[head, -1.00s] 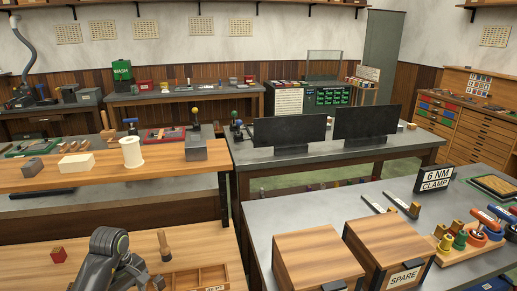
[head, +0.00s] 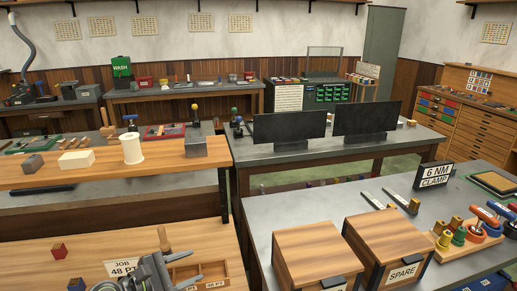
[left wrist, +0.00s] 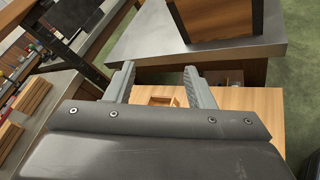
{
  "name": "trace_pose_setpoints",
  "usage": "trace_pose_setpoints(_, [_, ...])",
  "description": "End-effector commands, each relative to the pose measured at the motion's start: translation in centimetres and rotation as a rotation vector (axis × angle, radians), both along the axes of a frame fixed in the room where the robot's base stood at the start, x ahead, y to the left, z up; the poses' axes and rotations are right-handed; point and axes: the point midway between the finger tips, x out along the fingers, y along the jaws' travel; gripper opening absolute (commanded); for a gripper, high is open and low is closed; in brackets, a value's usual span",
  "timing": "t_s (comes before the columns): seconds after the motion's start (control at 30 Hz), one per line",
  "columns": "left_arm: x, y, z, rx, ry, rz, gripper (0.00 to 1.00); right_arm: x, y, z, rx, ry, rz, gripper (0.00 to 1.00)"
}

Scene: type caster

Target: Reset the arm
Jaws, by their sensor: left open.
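My left gripper (head: 170,260) is at the bottom of the head view, above the near wooden bench (head: 100,235) and beside a wooden compartment tray (head: 218,270). In the left wrist view its two grey fingers (left wrist: 160,75) are spread apart with nothing between them. Part of a small wooden tray (left wrist: 160,99) shows beyond the fingers, lower down. My right gripper is in neither view.
Two wooden boxes (head: 318,240) stand on the grey table at right. The shelf (head: 120,172) lies behind.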

Motion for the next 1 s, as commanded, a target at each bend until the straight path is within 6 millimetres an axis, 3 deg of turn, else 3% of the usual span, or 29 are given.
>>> trace_pose_setpoints(0.13, [-1.1, 0.7, 4.5, -0.425, 0.007, 0.147, 0.49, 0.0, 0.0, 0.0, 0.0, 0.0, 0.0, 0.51])
trace_pose_setpoints(0.23, [-1.9, 2.5, 7.0, -0.723, 0.033, 0.247, 0.49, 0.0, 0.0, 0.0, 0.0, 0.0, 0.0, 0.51])
trace_pose_setpoints(0.33, [-3.0, 5.2, 8.8, -1.025, 0.074, 0.346, 0.49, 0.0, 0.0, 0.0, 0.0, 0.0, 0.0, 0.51])
trace_pose_setpoints(0.47, [-4.5, 9.5, 9.5, -1.418, 0.145, 0.481, 0.49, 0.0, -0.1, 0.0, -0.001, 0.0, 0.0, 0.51])
trace_pose_setpoints(0.57, [-6.1, 12.9, 8.7, -1.717, 0.207, 0.59, 0.49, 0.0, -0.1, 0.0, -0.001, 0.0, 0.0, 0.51])
trace_pose_setpoints(0.73, [-9.5, 17.6, 4.9, -2.214, 0.321, 0.799, 0.49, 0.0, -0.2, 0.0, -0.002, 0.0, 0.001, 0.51])
trace_pose_setpoints(0.83, [-12.1, 19.3, 1.7, -2.49, 0.384, 0.944, 0.49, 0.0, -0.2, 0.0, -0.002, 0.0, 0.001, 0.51])
trace_pose_setpoints(0.97, [-16.3, 20.0, -2.9, -2.824, 0.456, 1.17, 0.49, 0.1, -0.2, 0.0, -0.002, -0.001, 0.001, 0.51])
trace_pose_setpoints(1.0, [-17.7, 19.9, -4.3, 2.795, -0.453, -1.198, 0.49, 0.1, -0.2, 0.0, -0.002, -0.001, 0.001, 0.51])
